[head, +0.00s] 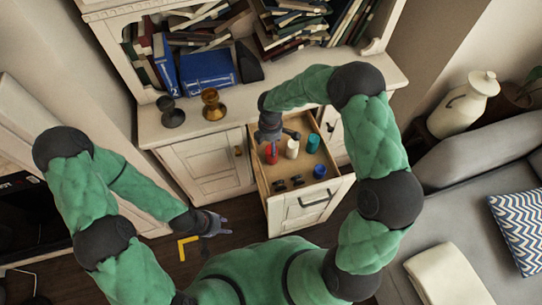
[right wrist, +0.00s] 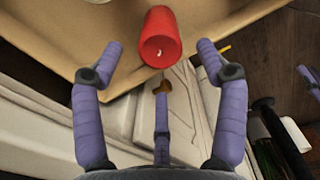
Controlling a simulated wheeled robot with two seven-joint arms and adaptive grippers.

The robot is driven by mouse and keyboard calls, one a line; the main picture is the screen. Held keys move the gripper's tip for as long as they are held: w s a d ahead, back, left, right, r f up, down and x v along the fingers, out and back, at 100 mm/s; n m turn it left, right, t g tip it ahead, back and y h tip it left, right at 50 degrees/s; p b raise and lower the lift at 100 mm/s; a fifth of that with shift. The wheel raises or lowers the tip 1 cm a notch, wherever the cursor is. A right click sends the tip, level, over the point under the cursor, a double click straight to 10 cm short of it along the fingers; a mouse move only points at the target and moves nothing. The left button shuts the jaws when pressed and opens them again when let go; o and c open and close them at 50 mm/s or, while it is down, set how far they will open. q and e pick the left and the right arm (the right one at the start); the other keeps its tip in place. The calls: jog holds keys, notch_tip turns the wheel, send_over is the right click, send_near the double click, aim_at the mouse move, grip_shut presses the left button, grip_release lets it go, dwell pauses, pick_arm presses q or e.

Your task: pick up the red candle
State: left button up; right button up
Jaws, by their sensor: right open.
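The red candle (head: 271,156) stands in the open drawer (head: 334,189), at its left side near the back. In the right wrist view the red candle (right wrist: 160,38) is ahead of my fingers, and its wick end faces the camera. My right gripper (head: 271,140) is just above the candle in the head view and partly covers it. In the right wrist view my right gripper (right wrist: 160,65) has its fingers spread wide, with nothing between them. My left gripper (head: 217,224) hangs over the floor left of the drawer; its fingers look spread and empty.
The drawer also holds a white candle (head: 292,149), a teal candle (head: 313,143), a blue candle (head: 320,171) and small dark items (head: 288,184). A cabinet (head: 205,165) with two goblets on top stands left. A sofa (head: 460,170) is at right.

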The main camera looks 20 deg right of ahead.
notch_tip(320, 180, down, 4)
jog(key=shift+s+d+f+b, duration=0.1)
jog(key=shift+s+b, duration=0.05)
jog(key=shift+b, duration=0.9)
jog(key=shift+f, duration=0.45)
jog(key=shift+r, duration=0.1)
jog(key=c, duration=1.3)
